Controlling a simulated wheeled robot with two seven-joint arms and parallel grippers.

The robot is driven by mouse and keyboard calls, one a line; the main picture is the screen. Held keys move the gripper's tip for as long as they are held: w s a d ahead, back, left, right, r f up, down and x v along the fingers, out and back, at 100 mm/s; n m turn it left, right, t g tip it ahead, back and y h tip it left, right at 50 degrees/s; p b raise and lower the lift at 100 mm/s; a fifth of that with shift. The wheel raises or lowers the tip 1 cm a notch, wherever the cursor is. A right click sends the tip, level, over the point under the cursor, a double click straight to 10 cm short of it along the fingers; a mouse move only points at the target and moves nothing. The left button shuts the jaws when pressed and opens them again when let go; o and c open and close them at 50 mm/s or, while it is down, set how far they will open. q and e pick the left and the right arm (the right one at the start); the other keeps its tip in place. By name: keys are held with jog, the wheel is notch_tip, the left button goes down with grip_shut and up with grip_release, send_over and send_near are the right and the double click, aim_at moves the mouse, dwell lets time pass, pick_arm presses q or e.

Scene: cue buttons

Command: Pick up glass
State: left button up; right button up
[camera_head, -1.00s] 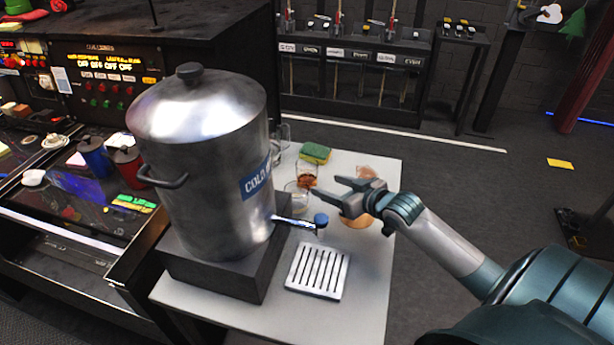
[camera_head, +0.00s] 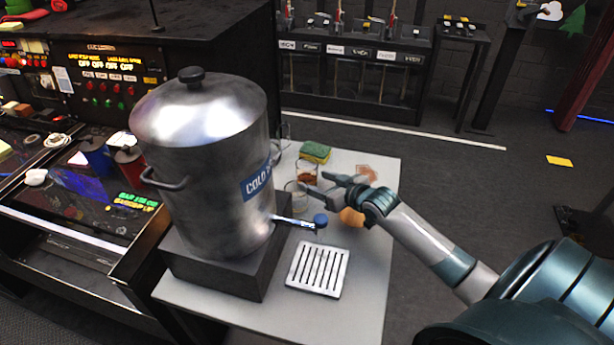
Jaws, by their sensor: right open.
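A clear glass (camera_head: 296,190) stands on the white table (camera_head: 375,262), just right of the large steel pot. A second glass (camera_head: 306,172) with something reddish-brown in it stands close behind. My right gripper (camera_head: 326,194) is open and empty, its fingers pointing left toward the clear glass. A small gap shows between the fingertips and the glass in the picture; the exact distance in depth is hard to tell. My left gripper is out of view.
The steel pot (camera_head: 205,165) with a blue-handled tap (camera_head: 319,220) stands on a dark block (camera_head: 232,272). A slotted drip tray (camera_head: 318,270) lies in front. A green-yellow sponge (camera_head: 315,151) lies behind the glasses. An orange-brown round thing (camera_head: 351,217) is partly hidden by my gripper.

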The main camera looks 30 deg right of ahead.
aim_at(314, 171)
jog(key=shift+f+p+x, duration=0.2)
jog(key=shift+p+x, duration=0.2)
jog(key=shift+x, duration=1.5)
jog(key=shift+s, duration=0.15)
jog(key=c, duration=1)
jog(key=shift+r, duration=0.4)
jog(key=shift+r+b, duration=0.6)
jog(key=shift+r, duration=1)
jog(key=shift+w+d+r+b+v, duration=0.15)
jog(key=shift+r+b+v, duration=0.25)
jog(key=shift+v, duration=1.8)
jog(key=shift+w+d+r+b+v, duration=0.15)
jog(key=shift+r+b+v, duration=0.2)
jog(key=shift+v, duration=1.85)
jog(key=shift+w+r+b+v, duration=0.15)
jog(key=shift+r+b+v, duration=0.2)
jog(key=shift+v, duration=1.85)
